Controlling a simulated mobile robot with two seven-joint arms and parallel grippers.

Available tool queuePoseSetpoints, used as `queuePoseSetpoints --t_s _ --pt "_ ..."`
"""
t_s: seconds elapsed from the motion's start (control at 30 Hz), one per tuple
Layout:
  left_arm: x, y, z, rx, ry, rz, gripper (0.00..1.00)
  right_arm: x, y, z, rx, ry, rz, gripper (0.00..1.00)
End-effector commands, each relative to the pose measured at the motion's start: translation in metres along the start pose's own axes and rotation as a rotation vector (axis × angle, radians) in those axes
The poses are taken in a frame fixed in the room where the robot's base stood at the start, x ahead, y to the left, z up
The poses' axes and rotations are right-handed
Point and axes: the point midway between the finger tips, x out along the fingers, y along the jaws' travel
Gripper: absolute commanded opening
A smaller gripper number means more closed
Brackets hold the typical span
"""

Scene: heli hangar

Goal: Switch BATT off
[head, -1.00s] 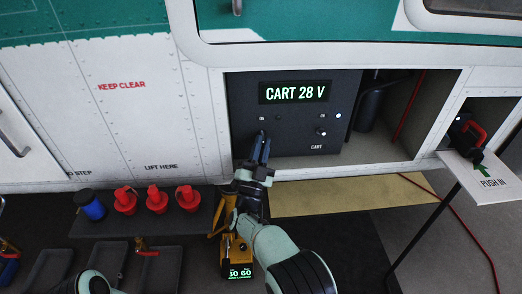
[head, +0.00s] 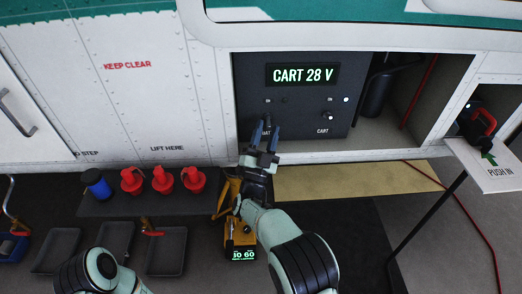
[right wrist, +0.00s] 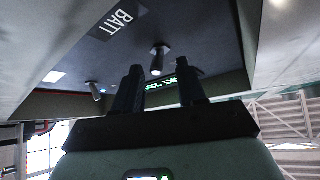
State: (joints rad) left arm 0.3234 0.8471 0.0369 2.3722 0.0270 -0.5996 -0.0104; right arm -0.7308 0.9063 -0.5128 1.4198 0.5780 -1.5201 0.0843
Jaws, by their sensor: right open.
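The dark panel (head: 290,122) sits in an open bay of the white hull, with a display (head: 303,74) reading "CART 28 V". The BATT label is partly covered by my right gripper (head: 273,127) in the head view; the BATT label (right wrist: 118,20) is clear in the right wrist view. The BATT switch (right wrist: 158,60), a short toggle with a bright tip, shows in the gap between my two fingertips in that view; contact cannot be told. The right gripper is open and empty. The CART switch (head: 328,115) is to the right, beside a lit lamp (head: 346,99). My left gripper is out of view.
The bay's lower sill (head: 345,158) runs below the panel. A yellow device (head: 237,237) reading "30 60" stands below.

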Motion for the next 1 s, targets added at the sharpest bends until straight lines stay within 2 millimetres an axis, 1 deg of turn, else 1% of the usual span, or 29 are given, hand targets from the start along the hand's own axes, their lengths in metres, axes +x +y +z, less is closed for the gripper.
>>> queuePoseSetpoints --t_s 0.17,0.3,0.4,0.5,0.6,0.7,1.0 --pt "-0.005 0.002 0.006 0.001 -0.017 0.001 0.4 -0.036 -0.001 0.0 0.0 -0.006 -0.001 0.4" --pt "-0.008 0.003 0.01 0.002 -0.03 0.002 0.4 -0.069 -0.001 0.0 0.0 -0.005 -0.002 0.4" --pt "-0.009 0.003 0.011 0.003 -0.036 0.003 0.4 -0.089 -0.001 0.0 -0.001 -0.004 -0.001 0.4" --pt "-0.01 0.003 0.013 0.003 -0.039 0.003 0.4 -0.105 -0.001 0.0 0.0 -0.002 -0.002 0.4" --pt "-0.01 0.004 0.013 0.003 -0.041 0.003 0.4 -0.116 0.0 -0.001 0.001 0.0 -0.001 0.4" --pt "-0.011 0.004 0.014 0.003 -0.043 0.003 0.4 -0.121 0.0 -0.001 0.001 0.001 -0.001 0.4" --pt "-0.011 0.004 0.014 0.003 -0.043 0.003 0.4 -0.123 0.0 -0.001 0.001 0.002 -0.001 0.4"
